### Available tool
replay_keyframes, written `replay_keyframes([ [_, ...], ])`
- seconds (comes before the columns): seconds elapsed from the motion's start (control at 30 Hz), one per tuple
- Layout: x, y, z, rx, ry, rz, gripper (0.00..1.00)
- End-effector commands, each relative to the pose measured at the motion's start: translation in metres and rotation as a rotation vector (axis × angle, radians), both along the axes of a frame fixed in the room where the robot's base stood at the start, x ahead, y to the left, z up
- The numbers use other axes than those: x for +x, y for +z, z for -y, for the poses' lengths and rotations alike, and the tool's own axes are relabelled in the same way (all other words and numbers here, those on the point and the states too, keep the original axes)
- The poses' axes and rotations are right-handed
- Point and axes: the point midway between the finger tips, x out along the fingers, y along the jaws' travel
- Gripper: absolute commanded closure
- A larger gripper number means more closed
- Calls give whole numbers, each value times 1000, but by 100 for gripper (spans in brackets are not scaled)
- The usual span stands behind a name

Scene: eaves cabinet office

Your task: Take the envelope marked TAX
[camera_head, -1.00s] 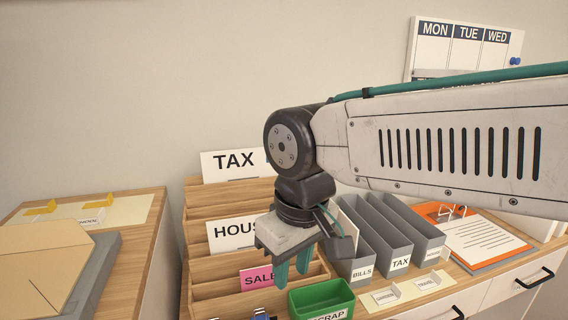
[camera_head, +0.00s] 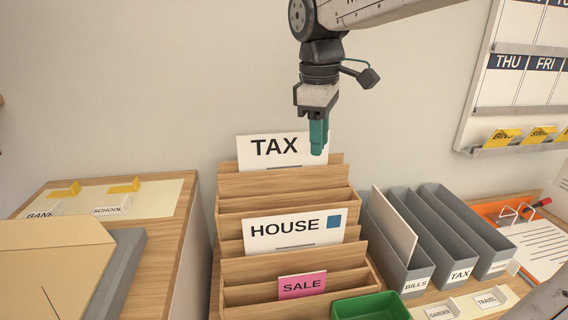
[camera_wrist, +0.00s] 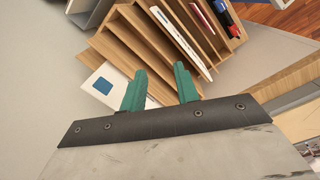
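The white envelope marked TAX (camera_head: 272,152) stands upright in the back slot of the wooden rack (camera_head: 300,204). In the wrist view, a white envelope with a blue square (camera_wrist: 103,86), apparently the same one, lies beside and partly behind the left finger. My gripper (camera_head: 318,138) points down in front of the envelope's right end in the head view, hiding that end. In the wrist view, my gripper (camera_wrist: 160,70) has its two green fingers apart, with nothing held between them. Whether a finger touches the envelope cannot be told.
The HOUSE envelope (camera_head: 290,232) and pink SALE card (camera_head: 302,285) stand in nearer slots. A green bin (camera_head: 370,308) is in front. Grey files, one also labelled TAX (camera_head: 460,275), stand right. The wall calendar (camera_head: 520,85) hangs at right.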

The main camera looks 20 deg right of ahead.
Motion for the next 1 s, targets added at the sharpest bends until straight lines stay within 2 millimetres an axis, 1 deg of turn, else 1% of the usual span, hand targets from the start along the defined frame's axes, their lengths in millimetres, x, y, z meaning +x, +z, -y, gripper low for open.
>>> replay_keyframes([
  [0.03,23,1,-4,-7,74,-17,69],
  [0.1,51,4,-8,-19,183,-36,69],
  [0.2,86,3,-14,-32,318,-60,69],
  [0.3,111,2,-20,-41,423,-79,69],
  [0.4,129,-1,-23,-46,493,-92,69],
  [0.5,137,-3,-25,-49,530,-99,69],
  [0.57,138,-7,-25,-49,539,-101,69],
  [0.87,136,-41,-22,-49,541,-103,69],
  [1.0,134,-63,-21,-49,541,-103,69],
])
